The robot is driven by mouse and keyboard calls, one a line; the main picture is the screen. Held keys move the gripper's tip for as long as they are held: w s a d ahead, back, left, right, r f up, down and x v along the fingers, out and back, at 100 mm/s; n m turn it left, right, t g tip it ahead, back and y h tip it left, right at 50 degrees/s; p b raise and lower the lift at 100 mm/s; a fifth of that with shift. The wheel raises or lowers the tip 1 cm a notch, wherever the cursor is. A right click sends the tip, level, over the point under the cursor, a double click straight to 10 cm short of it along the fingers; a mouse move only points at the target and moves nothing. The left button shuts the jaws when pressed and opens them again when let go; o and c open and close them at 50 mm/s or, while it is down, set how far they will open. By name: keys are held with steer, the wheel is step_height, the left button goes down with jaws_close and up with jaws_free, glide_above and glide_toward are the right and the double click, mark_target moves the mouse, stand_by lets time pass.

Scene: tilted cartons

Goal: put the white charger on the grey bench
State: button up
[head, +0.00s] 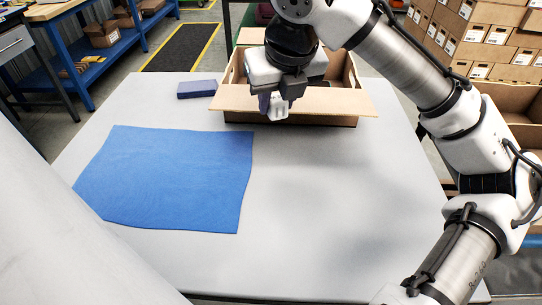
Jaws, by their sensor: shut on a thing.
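My gripper (272,98) points down in front of the open cardboard carton at the back of the grey bench (330,200). It is shut on a small white object, which looks like the white charger (278,110). The charger overlaps the carton's near flap in the picture. I cannot tell its exact height or whether it touches the flap. The fingers and wrist hide part of the charger and of the carton's inside.
The open carton (350,103) has its near flap folded outward. A dark blue box (197,89) lies left of it. A blue cloth (165,180) covers the bench's left part. The middle and right front are clear. Stacked cartons (480,40) stand behind at right.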

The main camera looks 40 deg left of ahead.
mark_target(274, 167)
step_height(274, 167, down, 14)
steer(key=shift+f+b, duration=0.25)
steer(key=shift+b, duration=0.6)
steer(key=shift+f, duration=0.2)
steer(key=o, duration=1)
